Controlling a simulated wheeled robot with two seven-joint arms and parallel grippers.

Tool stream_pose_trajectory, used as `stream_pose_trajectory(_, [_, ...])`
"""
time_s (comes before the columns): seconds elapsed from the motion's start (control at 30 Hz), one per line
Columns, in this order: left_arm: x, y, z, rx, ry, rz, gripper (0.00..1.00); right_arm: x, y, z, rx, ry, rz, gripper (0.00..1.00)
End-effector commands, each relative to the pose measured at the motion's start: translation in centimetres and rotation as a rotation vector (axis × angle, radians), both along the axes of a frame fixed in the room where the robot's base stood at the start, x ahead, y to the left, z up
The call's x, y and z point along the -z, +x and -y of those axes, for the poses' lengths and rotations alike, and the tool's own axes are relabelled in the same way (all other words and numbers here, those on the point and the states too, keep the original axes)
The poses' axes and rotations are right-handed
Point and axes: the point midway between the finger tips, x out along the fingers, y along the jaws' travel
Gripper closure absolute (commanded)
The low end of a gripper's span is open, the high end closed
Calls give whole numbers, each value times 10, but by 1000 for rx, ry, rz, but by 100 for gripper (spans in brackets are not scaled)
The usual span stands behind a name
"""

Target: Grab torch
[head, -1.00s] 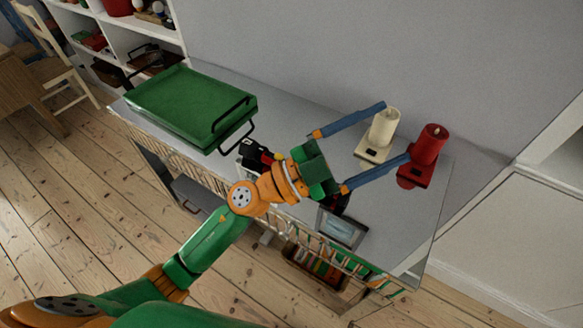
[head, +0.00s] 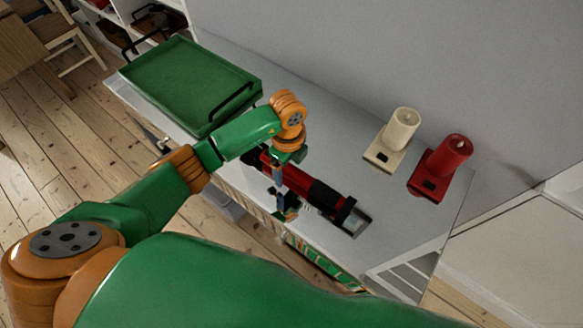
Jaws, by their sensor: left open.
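A red and black torch (head: 325,196) lies on the grey top of a low cabinet (head: 400,235), near its front edge. My left gripper (head: 285,203) points down over the left half of the torch, with a blue finger and orange tip in front of the torch's near side. The gripper is open. The other finger is mostly hidden, so I cannot tell whether the jaws straddle the torch or touch it. My right gripper is not in view.
A green tray (head: 185,80) with black handles stands at the left of the top. A wall runs behind.

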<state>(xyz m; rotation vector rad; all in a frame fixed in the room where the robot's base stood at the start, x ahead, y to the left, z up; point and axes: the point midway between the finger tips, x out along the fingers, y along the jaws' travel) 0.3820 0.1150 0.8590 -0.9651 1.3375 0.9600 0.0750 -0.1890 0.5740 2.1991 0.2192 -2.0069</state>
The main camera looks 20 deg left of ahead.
Motion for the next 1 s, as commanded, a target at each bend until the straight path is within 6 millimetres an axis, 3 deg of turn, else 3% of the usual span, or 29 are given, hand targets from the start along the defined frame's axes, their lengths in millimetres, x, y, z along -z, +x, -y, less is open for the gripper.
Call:
stream_pose_trajectory(0.27, [10, 0, 0, 2, -1, 2, 15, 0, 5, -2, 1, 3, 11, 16])
stream_pose_trajectory(0.6, [9, 0, 0, 2, -2, 2, 100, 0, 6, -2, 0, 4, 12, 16])
stream_pose_trajectory(1.0, [2, 1, 1, 3, -4, 5, 100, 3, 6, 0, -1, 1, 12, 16])
